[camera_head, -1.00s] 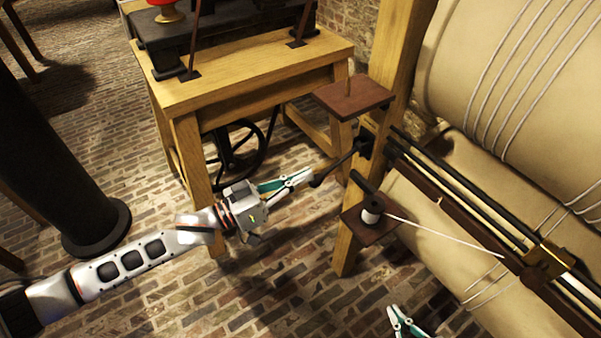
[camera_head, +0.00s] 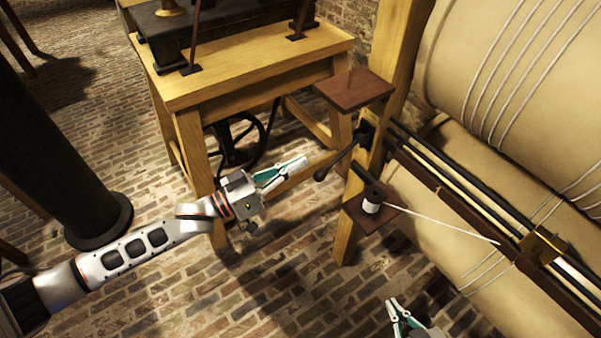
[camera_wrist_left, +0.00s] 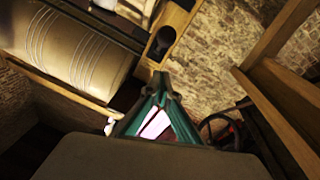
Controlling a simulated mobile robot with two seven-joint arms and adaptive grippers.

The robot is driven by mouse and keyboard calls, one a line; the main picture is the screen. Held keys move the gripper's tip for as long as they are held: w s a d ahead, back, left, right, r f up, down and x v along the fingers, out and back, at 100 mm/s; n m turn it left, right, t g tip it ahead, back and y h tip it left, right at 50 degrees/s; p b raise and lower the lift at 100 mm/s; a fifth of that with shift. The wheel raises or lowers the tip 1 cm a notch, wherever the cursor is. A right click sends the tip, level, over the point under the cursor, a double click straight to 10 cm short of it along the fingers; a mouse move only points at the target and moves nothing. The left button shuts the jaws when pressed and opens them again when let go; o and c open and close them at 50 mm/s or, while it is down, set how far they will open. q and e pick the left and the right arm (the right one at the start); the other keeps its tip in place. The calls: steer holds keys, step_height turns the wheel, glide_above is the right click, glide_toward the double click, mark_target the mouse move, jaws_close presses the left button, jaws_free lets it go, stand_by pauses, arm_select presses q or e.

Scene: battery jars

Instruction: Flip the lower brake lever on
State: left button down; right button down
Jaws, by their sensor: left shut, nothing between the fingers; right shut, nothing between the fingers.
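The black brake lever (camera_head: 338,162) sticks out from the wooden post, to the left and down, and ends in a round knob. In the left wrist view its knob (camera_wrist_left: 164,39) appears beyond my fingertips. My left gripper (camera_head: 303,161), with green and white fingers, is shut and empty. Its tips are just left of the knob, with a small gap in the head view. In the left wrist view the fingers (camera_wrist_left: 159,82) point toward the lever's side. My right gripper (camera_head: 392,304) shows only partly at the bottom edge, shut and empty.
The wooden post (camera_head: 354,218) carries a brown upper shelf (camera_head: 353,91) and a lower shelf with a white spool (camera_head: 371,206). Large beige rollers (camera_head: 500,85) fill the right. A wooden table (camera_head: 250,68) stands behind my left gripper. Brick floor is open below.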

arm_select(q)
steer(key=v, duration=1)
steer(key=shift+f+b, duration=0.3)
steer(key=shift+f, duration=0.1)
arm_select(e)
steer(key=shift+r, duration=0.2)
